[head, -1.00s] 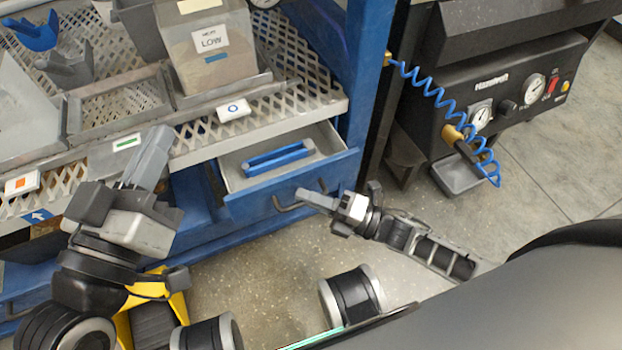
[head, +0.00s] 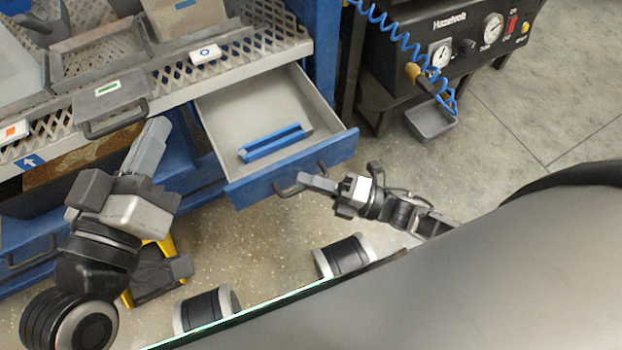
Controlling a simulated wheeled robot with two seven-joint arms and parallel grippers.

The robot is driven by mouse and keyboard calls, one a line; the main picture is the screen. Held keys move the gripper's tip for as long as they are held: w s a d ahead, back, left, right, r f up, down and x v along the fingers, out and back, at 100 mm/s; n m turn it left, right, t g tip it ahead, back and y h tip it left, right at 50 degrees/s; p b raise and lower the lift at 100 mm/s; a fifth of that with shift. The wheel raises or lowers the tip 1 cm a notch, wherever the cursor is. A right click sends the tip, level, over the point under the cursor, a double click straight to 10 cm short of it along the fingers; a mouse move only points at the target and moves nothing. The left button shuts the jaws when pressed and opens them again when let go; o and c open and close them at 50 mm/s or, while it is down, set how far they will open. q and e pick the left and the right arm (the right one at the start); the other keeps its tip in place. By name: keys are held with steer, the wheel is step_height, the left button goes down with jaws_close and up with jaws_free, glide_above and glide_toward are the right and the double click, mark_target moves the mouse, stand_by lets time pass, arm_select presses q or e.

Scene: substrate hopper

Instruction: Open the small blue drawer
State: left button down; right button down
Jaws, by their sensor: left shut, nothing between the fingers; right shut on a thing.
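The small blue drawer (head: 243,190) is pulled well out of the blue frame, its grey inside showing. A blue bar-shaped object (head: 272,143) lies in it. My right gripper (head: 304,181) is shut on the drawer's dark handle (head: 288,188) at the front. My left gripper (head: 157,135) is shut and empty, left of the drawer and in front of the shelf edge.
A perforated metal shelf (head: 235,62) with trays and a bin lies above the drawer. Another handle (head: 118,122) sits at the left. A black machine with gauges (head: 460,50), a blue coiled hose and a small grey tray (head: 432,121) stands right.

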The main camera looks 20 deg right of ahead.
steer(key=shift+d, duration=0.1)
steer(key=c, duration=1.5)
jaws_free()
arm_select(q)
steer(key=shift+d, duration=0.1)
